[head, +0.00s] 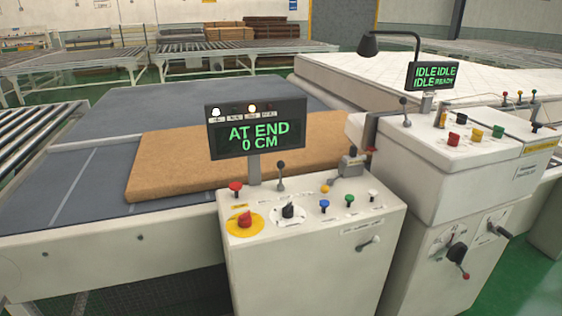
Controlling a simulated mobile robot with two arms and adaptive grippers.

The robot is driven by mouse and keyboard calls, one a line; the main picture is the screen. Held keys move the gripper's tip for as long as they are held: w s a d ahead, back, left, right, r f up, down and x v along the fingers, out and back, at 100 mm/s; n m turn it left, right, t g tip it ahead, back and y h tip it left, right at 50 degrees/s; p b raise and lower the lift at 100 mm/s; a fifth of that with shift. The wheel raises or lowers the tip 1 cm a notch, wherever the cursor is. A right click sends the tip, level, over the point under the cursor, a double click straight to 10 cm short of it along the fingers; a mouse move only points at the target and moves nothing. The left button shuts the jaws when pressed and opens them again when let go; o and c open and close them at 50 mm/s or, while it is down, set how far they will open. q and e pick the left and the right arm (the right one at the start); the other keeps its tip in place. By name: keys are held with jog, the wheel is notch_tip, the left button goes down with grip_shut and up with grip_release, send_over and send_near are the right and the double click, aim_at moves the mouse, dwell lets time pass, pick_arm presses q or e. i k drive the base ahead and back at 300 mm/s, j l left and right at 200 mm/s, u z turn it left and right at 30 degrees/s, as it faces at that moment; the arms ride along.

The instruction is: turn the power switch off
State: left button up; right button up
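The near white control cabinet (310,260) stands in front of a grey conveyor bed. On its top are a red rotary switch (244,219) on a yellow disc and a black rotary knob (288,211) on a white dial. Their labels are too small to read, so I cannot tell for sure which is the power switch. The display (258,132) above the cabinet is lit green and reads "AT END 0 CM". Two small lamps above its text glow. Neither of my grippers is in view.
A red button (235,187), a lever (281,178) and several coloured knobs share the panel. A brown slab (175,160) lies on the grey bed (90,195) behind. A second console (450,150) on the right has a display reading "IDLE" and "READY".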

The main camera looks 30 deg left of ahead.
aim_at(245, 220)
jog(key=u, duration=1.25)
